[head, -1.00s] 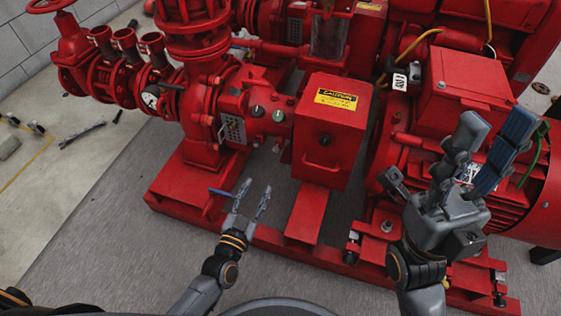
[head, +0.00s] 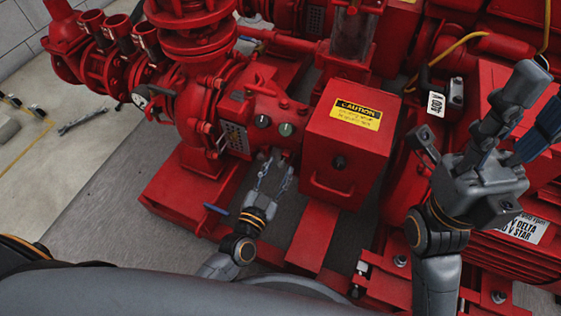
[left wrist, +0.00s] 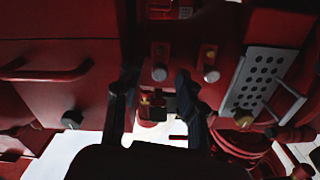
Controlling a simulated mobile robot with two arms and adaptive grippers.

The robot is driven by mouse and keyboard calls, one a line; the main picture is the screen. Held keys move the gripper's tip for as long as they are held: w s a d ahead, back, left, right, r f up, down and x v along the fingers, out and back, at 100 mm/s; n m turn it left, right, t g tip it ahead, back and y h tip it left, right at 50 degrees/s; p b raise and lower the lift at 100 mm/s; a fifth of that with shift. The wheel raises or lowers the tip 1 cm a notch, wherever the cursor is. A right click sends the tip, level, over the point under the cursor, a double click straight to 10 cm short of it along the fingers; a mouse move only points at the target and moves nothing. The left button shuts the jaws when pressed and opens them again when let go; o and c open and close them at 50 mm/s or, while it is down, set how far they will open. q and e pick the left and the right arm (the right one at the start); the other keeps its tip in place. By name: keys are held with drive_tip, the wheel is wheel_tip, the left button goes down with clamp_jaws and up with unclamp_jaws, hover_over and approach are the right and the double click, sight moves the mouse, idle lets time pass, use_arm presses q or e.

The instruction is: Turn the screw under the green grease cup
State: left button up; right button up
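The green grease cup (head: 287,129) sits on the red pump housing, beside a dark cup (head: 262,121). My left gripper (head: 274,166) is just below the green cup, its fingers spread apart. In the left wrist view, two greyish cups show above the fingers; I cannot tell there which is green. Between the open fingers is a small fitting with a brass-coloured part (left wrist: 146,102), apparently not gripped; I cannot tell whether it is the screw. In the head view the screw is not distinguishable. My right gripper (head: 524,116) is raised at the right, its fingers apart.
A red box with a yellow caution label (head: 358,114) stands close to the right of my left gripper. A perforated guard plate (head: 236,139) is to its left. A blue-handled lever (head: 217,209) is lower left. Red base rails lie below. A tool lies on the floor (head: 82,120).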

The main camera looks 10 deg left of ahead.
use_arm(q)
clamp_jaws()
